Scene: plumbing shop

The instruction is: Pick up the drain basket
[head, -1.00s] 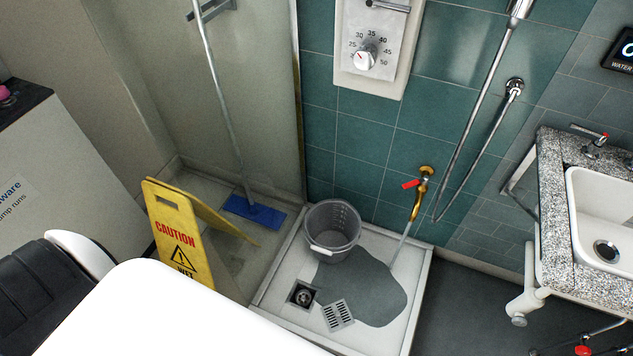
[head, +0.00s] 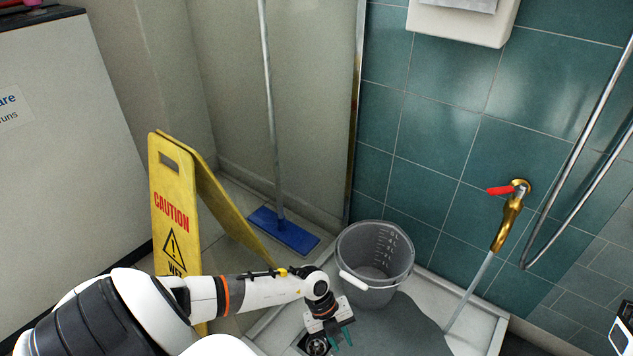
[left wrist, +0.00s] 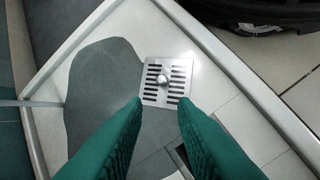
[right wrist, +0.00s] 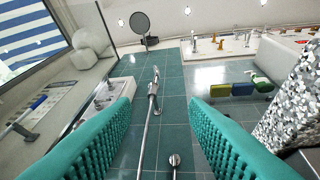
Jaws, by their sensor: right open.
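The drain basket (head: 316,344) appears as a dark round metal piece in the square floor drain, partly cut off at the bottom of the head view. My left gripper (head: 343,336) is just right of it, low over the shower tray. In the left wrist view my left gripper (left wrist: 160,103) is open and empty. Ahead of its fingertips lies the slotted metal grate (left wrist: 154,96), with a round shiny knob at its middle. My right gripper (right wrist: 160,103) is open and empty, facing the teal wall, away from the drain.
A grey bucket (head: 376,262) stands on the tray (head: 478,325) behind my left gripper. A brass tap (head: 507,222) runs water into a dark puddle (head: 395,330). A yellow caution sign (head: 172,195) and a blue mop (head: 284,230) stand left.

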